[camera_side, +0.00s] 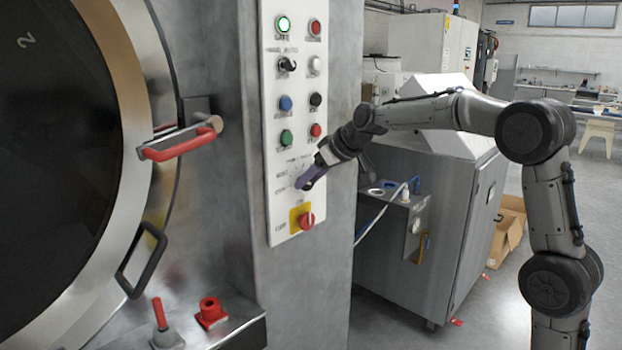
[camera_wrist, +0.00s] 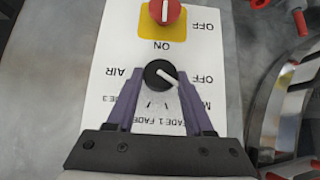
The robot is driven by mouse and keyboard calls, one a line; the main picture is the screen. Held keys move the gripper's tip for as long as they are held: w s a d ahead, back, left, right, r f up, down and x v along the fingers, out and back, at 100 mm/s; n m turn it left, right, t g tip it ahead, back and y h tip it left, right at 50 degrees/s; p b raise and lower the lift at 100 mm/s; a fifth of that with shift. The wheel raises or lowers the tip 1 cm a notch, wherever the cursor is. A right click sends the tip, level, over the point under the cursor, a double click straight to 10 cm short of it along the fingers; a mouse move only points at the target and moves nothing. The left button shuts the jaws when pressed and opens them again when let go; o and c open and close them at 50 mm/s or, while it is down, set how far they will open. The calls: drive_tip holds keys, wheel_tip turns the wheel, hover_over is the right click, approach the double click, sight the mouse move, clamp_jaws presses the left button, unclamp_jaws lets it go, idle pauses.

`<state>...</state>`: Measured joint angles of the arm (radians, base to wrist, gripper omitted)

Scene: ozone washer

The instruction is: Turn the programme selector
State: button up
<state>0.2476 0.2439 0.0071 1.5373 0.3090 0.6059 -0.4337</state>
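The programme selector (camera_wrist: 158,73) is a round black knob with a white pointer line on a white label panel. In the wrist view, where the labels are upside down, its pointer runs to the lower right, between "OFF" and a partly hidden label starting with "M". My gripper (camera_wrist: 161,72) is open, with its purple fingertips on either side of the knob. Whether they touch it I cannot tell. In the side view my gripper (camera_side: 304,186) is at the lower part of the control panel (camera_side: 281,165), and its fingers hide the knob.
A red switch on a yellow plate (camera_side: 295,222) sits just below the selector. Several buttons and lamps line the panel above. A red door handle (camera_side: 180,145) sticks out to the left. A steel cabinet (camera_side: 430,230) stands behind my arm.

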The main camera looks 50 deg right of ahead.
clamp_jaws()
drive_tip(key=shift+d, duration=0.1)
drive_tip(key=m+y, duration=0.2)
drive_tip(key=y, duration=0.1)
drive_tip(key=d+m+t+y, duration=0.1)
drive_tip(key=y, duration=0.2)
drive_tip(key=m+y, duration=0.2)
drive_tip(key=y, duration=0.1)
drive_tip(key=shift+d+f+m+t, duration=0.15)
drive_tip(key=shift+f+m+t, duration=0.15)
drive_tip(key=shift+f, duration=0.1)
drive_tip(key=shift+f+m+t+y, duration=0.2)
drive_tip(key=shift+m+t+y, duration=0.4)
drive_tip(key=shift+m+y, duration=0.5)
drive_tip(key=shift+y, duration=0.3)
drive_tip(key=o, duration=0.6)
unclamp_jaws()
